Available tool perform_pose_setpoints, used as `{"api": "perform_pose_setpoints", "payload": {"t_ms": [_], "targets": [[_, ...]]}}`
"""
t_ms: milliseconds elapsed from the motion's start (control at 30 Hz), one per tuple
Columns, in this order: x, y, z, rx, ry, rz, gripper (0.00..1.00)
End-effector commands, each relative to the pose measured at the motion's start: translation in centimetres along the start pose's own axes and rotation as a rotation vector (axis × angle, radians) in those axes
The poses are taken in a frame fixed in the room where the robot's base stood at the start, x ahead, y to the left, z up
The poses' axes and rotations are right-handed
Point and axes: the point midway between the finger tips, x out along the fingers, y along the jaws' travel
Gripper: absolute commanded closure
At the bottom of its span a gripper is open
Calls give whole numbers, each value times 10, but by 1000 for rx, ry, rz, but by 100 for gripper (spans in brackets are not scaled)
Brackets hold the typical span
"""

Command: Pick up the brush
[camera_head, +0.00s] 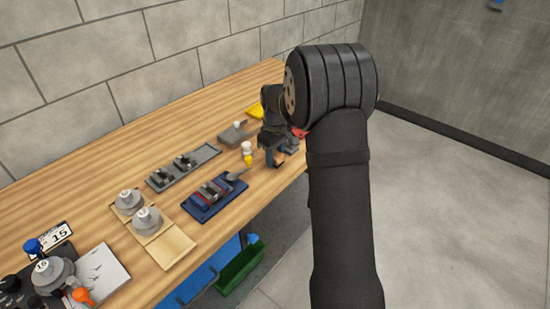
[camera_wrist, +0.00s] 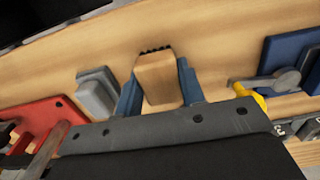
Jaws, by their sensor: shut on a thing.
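In the wrist view, the brush (camera_wrist: 158,82) shows as a pale wooden block with a row of dark bristles along its far end. My gripper (camera_wrist: 159,76) has its two blue fingers on either side of the wooden part and is shut on it. Bare tabletop shows around the bristles. I cannot tell whether the brush touches the table. In the head view, my gripper (camera_head: 274,157) is low over the right edge of the wooden workbench (camera_head: 90,180), and the brush cannot be made out there.
In the wrist view, a grey block (camera_wrist: 97,92) and a red object (camera_wrist: 45,125) lie to the left, and a yellow-tipped tool (camera_wrist: 250,95) and blue tray (camera_wrist: 292,52) to the right. In the head view, a white-and-yellow bottle (camera_head: 247,153) stands left of my gripper.

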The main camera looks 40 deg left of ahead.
Motion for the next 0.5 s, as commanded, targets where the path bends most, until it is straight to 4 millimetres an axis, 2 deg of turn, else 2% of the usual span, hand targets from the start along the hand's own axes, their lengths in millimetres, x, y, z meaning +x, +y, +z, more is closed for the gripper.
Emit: {"api": "perform_pose_setpoints", "payload": {"t_ms": [200,500], "targets": [[-35,0,0,0,4,3,88],[-74,23,67,5,2,2,88]]}}
